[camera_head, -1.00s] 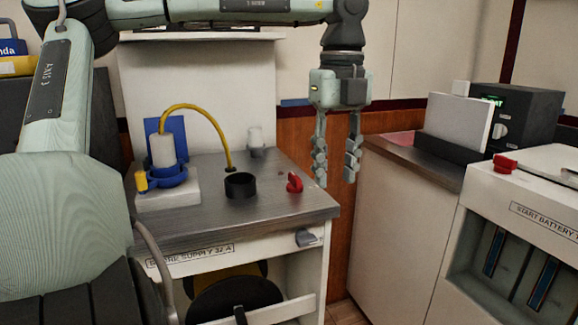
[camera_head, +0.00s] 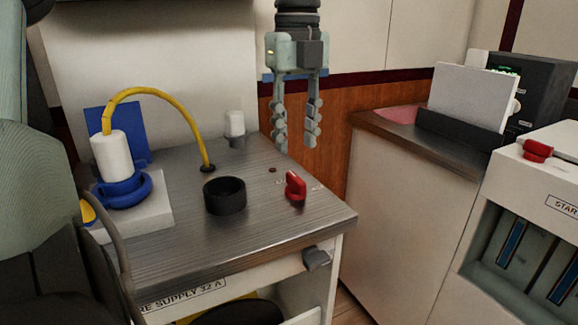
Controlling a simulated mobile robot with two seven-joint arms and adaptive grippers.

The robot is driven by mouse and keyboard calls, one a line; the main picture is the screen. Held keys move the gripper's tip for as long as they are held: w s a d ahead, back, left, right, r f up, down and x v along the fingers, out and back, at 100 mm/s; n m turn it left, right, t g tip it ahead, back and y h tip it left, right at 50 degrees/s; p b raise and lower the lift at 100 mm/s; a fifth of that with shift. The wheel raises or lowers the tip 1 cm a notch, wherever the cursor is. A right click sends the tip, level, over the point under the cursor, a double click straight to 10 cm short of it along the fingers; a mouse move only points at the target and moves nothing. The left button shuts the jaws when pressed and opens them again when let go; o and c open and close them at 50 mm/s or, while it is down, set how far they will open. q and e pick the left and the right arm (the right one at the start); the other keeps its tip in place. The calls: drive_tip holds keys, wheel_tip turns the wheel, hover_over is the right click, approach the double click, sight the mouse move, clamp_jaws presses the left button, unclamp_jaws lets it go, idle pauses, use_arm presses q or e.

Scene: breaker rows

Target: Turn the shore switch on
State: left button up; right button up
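The shore supply cabinet (camera_head: 180,252) has a brushed metal top and a label reading "...RE SUPPLY 32 A" on its front edge. A red rotary switch handle (camera_head: 295,187) stands on the top near its right side, with small markings beside it that I cannot read. My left gripper (camera_head: 298,143) hangs fingers down above and behind the red switch, apart from it. Its two fingers are spread with nothing between them. My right gripper is not in view.
A black round cup (camera_head: 225,196) stands left of the switch. A blue socket with a white plug (camera_head: 112,155) and yellow cable (camera_head: 150,92) is at the left. A grey latch (camera_head: 316,259) juts from the front. A battery unit with another red switch (camera_head: 537,150) stands at right.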

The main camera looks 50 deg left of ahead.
sight(296, 177)
use_arm(q)
wheel_tip(296, 177, down, 8)
drive_tip(key=shift+r, duration=0.25)
clamp_jaws()
idle(0.3)
